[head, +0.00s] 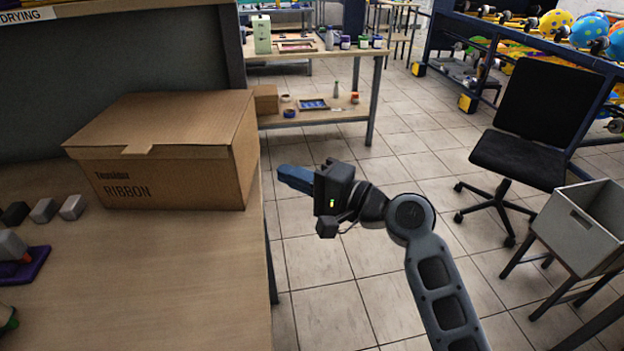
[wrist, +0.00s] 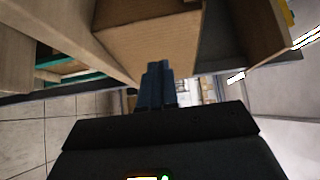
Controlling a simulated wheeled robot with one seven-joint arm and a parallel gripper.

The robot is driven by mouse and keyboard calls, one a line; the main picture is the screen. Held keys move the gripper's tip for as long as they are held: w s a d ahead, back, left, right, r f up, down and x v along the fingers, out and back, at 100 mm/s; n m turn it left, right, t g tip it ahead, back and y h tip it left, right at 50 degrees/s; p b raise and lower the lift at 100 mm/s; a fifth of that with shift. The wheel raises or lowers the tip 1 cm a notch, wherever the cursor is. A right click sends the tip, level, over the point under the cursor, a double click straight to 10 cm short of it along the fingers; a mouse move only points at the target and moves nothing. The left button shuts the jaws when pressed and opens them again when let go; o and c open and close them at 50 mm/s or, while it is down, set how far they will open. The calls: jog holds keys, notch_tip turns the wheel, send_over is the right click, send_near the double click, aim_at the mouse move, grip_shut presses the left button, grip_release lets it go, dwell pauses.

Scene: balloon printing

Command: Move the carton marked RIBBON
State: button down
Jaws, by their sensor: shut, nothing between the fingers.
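The carton marked RIBBON (head: 170,150) is a closed brown cardboard box with a lid and a tab at the front. It stands upright on the wooden table at the left in the head view, close to the table's right edge. My gripper (head: 281,178) is to the right of the carton, past the table edge and over the floor, apart from the carton. Its blue fingers point left and are shut and empty. In the wrist view, the shut fingers (wrist: 158,70) show in front of a brown cardboard face, likely the carton (wrist: 150,35).
The wooden table (head: 180,285) has bare room in front of the carton. Small grey blocks (head: 42,210) and a purple-based tool (head: 22,265) lie at its left. A dark panel (head: 110,80) stands behind. A chair (head: 525,130) and a grey bin (head: 585,225) stand at the right.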

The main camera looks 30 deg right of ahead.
aim_at(237, 173)
jog(key=w+a, duration=0.1)
jog(key=a, duration=0.1)
jog(key=w+a+p, duration=0.1)
jog(key=w+a, duration=0.1)
jog(key=shift+w+a+r, duration=0.1)
jog(key=shift+a, duration=0.05)
jog(key=shift+w+a, duration=0.2)
jog(key=shift+a, duration=0.4)
jog(key=shift+w+a+p, duration=0.25)
jog(key=shift+a+p, duration=0.15)
jog(key=shift+a, duration=0.7)
jog(key=shift+d, duration=0.1)
